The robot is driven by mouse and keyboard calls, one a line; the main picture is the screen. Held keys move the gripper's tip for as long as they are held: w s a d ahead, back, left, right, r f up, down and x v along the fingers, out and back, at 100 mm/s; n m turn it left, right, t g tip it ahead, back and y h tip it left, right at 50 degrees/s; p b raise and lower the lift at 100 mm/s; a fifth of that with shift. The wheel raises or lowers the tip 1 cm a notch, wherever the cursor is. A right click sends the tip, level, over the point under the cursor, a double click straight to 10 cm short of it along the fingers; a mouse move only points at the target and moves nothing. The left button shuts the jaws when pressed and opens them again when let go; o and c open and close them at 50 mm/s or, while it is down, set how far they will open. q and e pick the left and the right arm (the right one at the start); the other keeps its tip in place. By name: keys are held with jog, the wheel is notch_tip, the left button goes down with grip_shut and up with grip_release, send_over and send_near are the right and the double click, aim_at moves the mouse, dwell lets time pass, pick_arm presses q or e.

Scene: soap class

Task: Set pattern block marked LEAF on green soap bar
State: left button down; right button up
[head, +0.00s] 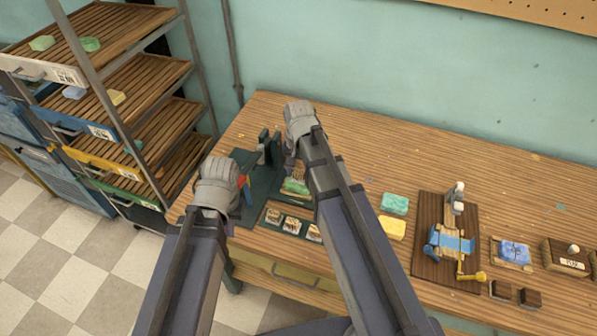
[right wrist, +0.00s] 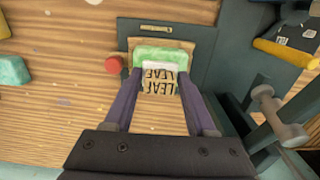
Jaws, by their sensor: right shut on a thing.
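The pattern block marked LEAF (right wrist: 158,83) is between the fingers of my right gripper (right wrist: 157,78), which is shut on it. The green soap bar (right wrist: 160,57) lies just beyond the block in the right wrist view, on a wooden bed in a dark green press-like fixture. The green bar also shows in the head view (head: 295,186), partly covered by my right arm. Whether block and bar touch cannot be told. In the head view my right gripper (head: 292,168) is mostly hidden by its arm. My left gripper (head: 218,190) is at the table's left end; its fingers are hidden.
A tray of pattern blocks (head: 273,216) sits in front of the fixture (head: 270,155). Teal (head: 394,204) and yellow (head: 391,228) soap bars lie to the right, then a wooden board (head: 428,262) with a blue-and-metal device. A shelf rack (head: 140,75) stands at the left.

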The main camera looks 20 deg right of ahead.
jog(key=shift+f+b, duration=0.55)
jog(key=shift+f, duration=0.05)
dwell(0.9)
jog(key=o, duration=1.4)
jog(key=shift+o, duration=0.8)
jog(key=shift+r, duration=0.1)
jog(key=shift+r+p, duration=3)
jog(key=shift+p, duration=0.05)
